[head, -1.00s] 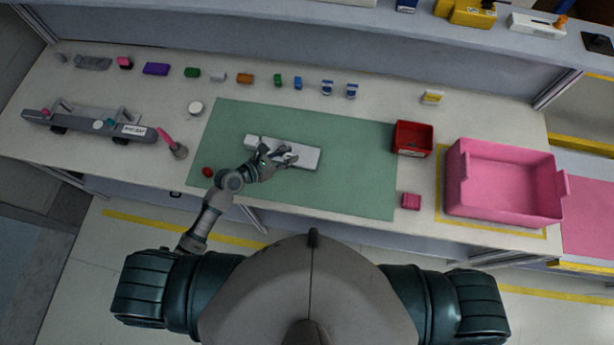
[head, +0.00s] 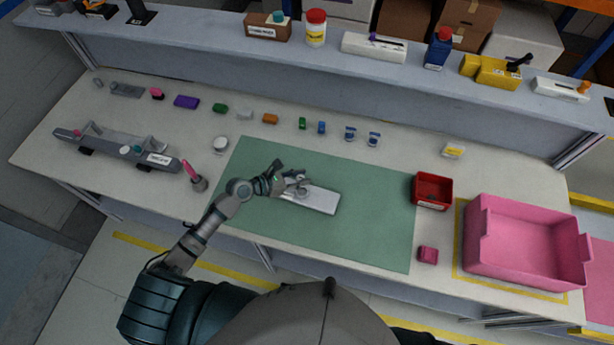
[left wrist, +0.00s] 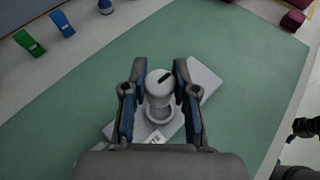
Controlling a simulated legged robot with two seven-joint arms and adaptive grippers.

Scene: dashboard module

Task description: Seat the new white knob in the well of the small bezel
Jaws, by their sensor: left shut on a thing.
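The small bezel is a pale grey plate (head: 322,201) lying on the green mat. It also shows in the left wrist view (left wrist: 204,78), with a round raised well (left wrist: 158,114) and a white label. My left gripper (head: 298,184) is over the left part of the plate. In the left wrist view its fingers (left wrist: 159,92) are shut on the white knob (left wrist: 158,84), which has a dark line on top. The knob is upright at the well; I cannot tell whether its base is inside or just above it.
The green mat (head: 370,225) is clear right of the plate. A red bin (head: 432,191), a pink block (head: 428,255) and a pink tote (head: 525,245) stand right. A grey module (head: 115,148), a pink lever (head: 194,176) and a white round part (head: 221,144) are left. Several small parts line the back.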

